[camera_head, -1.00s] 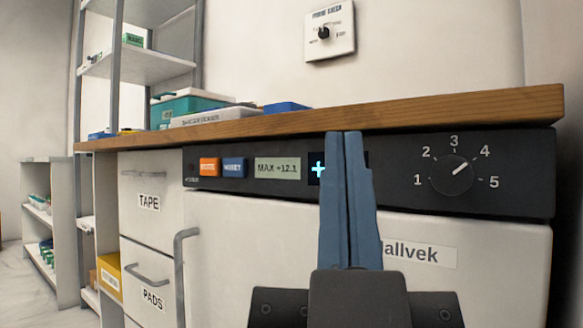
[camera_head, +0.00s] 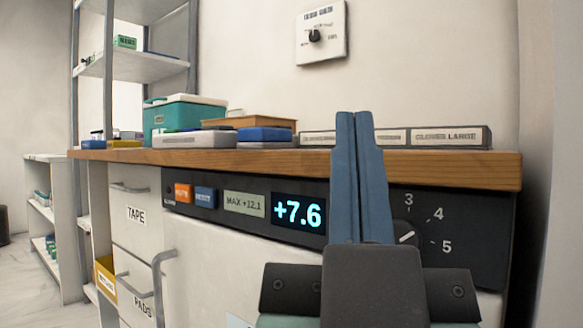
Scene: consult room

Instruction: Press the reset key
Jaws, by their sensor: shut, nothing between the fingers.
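The reset key is a blue key (camera_head: 205,197) on the dark control panel (camera_head: 350,240) under the wooden counter, at the left end of the panel. Just left of it is an orange key (camera_head: 183,194). To its right are a label reading MAX +12.1 (camera_head: 244,204) and a lit display (camera_head: 298,213) showing +7.6. My gripper (camera_head: 358,114) is shut and empty, its blue fingers pointing up. It stands to the right of the display and apart from the reset key in the picture. It hides part of the panel and part of the dial (camera_head: 407,234).
The wooden counter (camera_head: 440,170) juts above the panel. On it are a teal box (camera_head: 184,114), a blue box (camera_head: 264,134) and long glove boxes (camera_head: 450,137). Drawers with bar handles (camera_head: 137,283) stand left of the panel. A wall switch (camera_head: 322,33) is above.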

